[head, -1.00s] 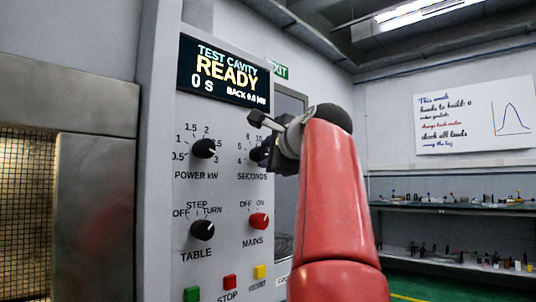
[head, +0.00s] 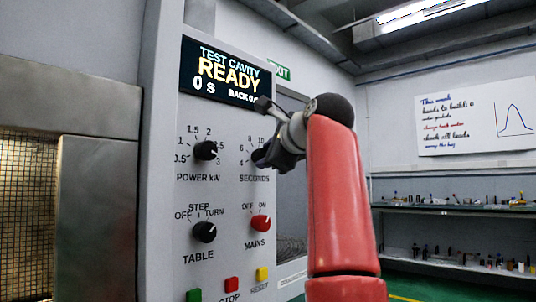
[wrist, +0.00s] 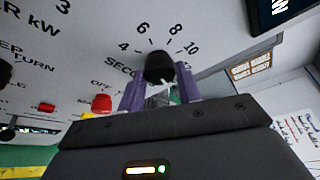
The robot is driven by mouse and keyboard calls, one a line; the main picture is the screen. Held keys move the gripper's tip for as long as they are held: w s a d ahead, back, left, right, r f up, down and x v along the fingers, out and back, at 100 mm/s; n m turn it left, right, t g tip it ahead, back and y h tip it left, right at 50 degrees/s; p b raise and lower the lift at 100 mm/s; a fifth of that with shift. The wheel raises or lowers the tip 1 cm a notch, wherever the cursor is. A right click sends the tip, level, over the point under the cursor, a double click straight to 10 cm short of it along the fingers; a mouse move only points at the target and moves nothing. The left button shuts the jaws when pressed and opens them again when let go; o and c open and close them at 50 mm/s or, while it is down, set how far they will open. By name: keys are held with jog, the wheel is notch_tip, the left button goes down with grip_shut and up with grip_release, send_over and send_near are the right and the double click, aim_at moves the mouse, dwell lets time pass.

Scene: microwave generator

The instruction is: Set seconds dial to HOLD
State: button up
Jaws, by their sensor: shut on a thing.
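The black seconds dial (wrist: 158,67) sits on the grey panel, with marks 4, 6, 8 and 10 around it in the wrist view. My gripper (wrist: 160,84) has its two purple fingers on either side of the dial, shut on it. A short white line shows on the dial's near face; which mark it stands at is not clear. The HOLD mark cannot be made out. In the head view my gripper (head: 264,156) is at the dial and hides most of it.
The display (head: 222,72) reads READY and 0 S. The power dial (head: 205,150) is left of the seconds dial, with the table dial (head: 204,232) and red mains dial (head: 260,223) below. Coloured buttons (head: 231,284) are at the bottom. Free room lies to the right.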

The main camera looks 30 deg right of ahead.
jog(key=shift+d+f, duration=0.15)
jog(key=shift+f, duration=0.15)
jog(key=o, duration=1)
jog(key=shift+s, duration=0.2)
jog(key=shift+r, duration=0.1)
jog(key=s+r, duration=0.1)
jog(key=s, duration=0.6)
jog(key=shift+s+r+b, duration=0.2)
jog(key=shift+s+b, duration=0.15)
jog(key=shift+b, duration=0.1)
